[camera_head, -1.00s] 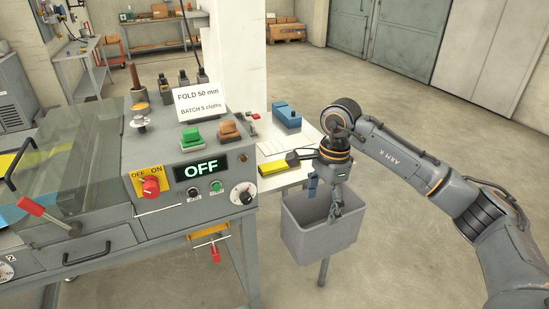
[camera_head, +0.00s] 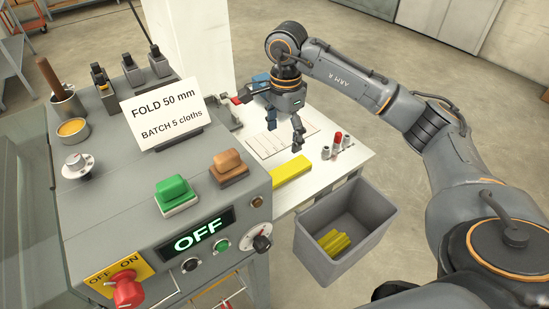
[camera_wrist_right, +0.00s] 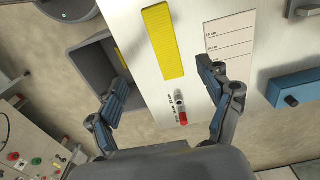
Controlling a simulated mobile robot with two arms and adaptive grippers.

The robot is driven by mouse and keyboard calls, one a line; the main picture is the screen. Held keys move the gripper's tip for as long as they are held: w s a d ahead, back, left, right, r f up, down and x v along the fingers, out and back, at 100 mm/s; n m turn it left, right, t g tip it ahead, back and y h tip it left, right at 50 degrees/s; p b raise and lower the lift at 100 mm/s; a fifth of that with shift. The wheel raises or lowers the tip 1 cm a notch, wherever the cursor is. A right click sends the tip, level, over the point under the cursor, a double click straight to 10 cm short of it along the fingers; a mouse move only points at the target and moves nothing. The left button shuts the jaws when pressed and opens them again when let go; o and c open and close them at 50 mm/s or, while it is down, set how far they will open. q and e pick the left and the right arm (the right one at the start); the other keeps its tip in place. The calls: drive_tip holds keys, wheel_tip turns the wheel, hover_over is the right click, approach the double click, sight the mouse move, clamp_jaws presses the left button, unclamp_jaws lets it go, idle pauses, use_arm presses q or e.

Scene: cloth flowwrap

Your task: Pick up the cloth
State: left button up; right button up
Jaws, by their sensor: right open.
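A flat yellow strip (camera_head: 291,172), which looks like a folded cloth, lies on the white side table (camera_head: 345,160) beside the machine. It also shows in the right wrist view as a yellow strip (camera_wrist_right: 163,42), lying between the directions of the two fingers. My right gripper (camera_head: 285,129) is open and empty above the table, behind the strip in the head view. Its spread fingers (camera_wrist_right: 163,82) show in the wrist view. Another yellow folded piece (camera_head: 333,242) lies in the grey bin (camera_head: 310,245); I cannot tell if it is cloth. My left gripper is out of view.
The grey machine (camera_head: 120,228) with a sign (camera_head: 161,113) and an OFF display (camera_head: 198,236) stands at the left. A marked white sheet (camera_head: 268,143), small red and grey items (camera_head: 338,142) and a blue block (camera_wrist_right: 305,84) are on the table. Floor at right is clear.

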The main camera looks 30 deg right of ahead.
drive_tip(key=p, duration=0.1)
hover_over(282, 172)
drive_tip(key=s, duration=0.1)
wheel_tip(282, 172, down, 4)
wheel_tip(282, 172, down, 3)
drive_tip(key=shift+a+r+p, duration=0.1)
drive_tip(key=shift+p, duration=0.2)
wheel_tip(282, 172, down, 2)
drive_tip(key=shift+w+f+p, duration=0.1)
drive_tip(key=shift+w+p, duration=0.05)
drive_tip(key=shift+p, duration=0.2)
drive_tip(key=f, duration=0.1)
drive_tip(key=f+p, duration=0.2)
drive_tip(key=f, duration=0.1)
drive_tip(key=shift+w+f, duration=0.1)
drive_tip(key=shift+w, duration=0.2)
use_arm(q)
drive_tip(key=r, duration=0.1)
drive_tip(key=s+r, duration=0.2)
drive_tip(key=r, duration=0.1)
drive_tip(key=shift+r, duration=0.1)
use_arm(e)
drive_tip(key=shift+f, duration=0.2)
drive_tip(key=c, duration=0.8)
